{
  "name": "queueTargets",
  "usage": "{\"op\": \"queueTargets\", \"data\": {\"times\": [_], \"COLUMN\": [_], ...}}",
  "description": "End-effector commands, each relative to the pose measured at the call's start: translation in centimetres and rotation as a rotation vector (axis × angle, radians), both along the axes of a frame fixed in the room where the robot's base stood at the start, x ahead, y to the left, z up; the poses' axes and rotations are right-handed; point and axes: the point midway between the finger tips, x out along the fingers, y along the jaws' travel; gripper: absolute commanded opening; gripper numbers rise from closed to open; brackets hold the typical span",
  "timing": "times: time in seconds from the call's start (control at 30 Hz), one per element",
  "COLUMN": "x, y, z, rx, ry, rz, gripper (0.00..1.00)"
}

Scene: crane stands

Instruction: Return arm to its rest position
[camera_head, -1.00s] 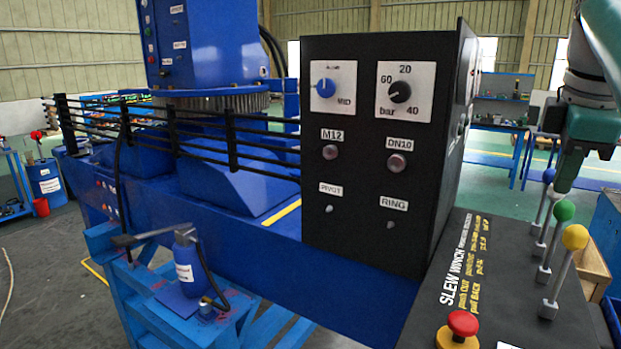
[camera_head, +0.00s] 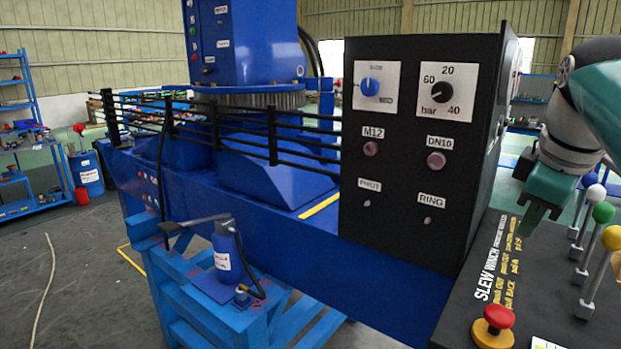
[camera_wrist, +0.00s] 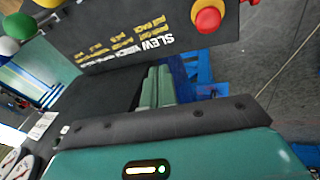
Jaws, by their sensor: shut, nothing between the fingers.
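My gripper (camera_head: 533,219) is at the right in the head view, green, pointing down over the slew winch panel (camera_head: 474,304). It is shut and holds nothing. In the wrist view my gripper's green fingers (camera_wrist: 157,86) lie together beyond the dark bar of the hand. The panel's dark face with yellow and white lettering (camera_wrist: 130,42) shows past them. My arm comes in from the upper right in the head view. I cannot tell the exact gap between the fingertips and the panel.
Levers with white (camera_head: 595,192), green (camera_head: 603,212) and yellow (camera_head: 611,238) knobs stand close to the right of my gripper. A red mushroom button (camera_head: 498,316) is at the panel's front. The black gauge box (camera_head: 410,190) stands to the left. A blue hand pump (camera_head: 228,252) sits on the blue stand.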

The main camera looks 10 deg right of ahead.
Motion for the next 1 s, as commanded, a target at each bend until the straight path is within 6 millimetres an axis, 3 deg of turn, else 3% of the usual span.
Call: {"op": "queueTargets", "data": {"times": [0.27, 0.4, 0.5, 0.6, 0.7, 1.0], "x": [1.5, 0.5, -0.7, -1.9, -2.5, -2.6], "y": [11.0, 16.9, 20.3, 22.3, 23.2, 23.4], "z": [-9.3, -15.1, -19.1, -22.0, -23.6, -24.1], "rx": [0.153, 0.239, 0.292, 0.329, 0.349, 0.356], "ry": [-0.114, -0.162, -0.187, -0.204, -0.213, -0.215], "rz": [-0.165, -0.278, -0.356, -0.418, -0.456, -0.469], "gripper": [0.00, 0.00, 0.00, 0.00, 0.00, 0.00]}}
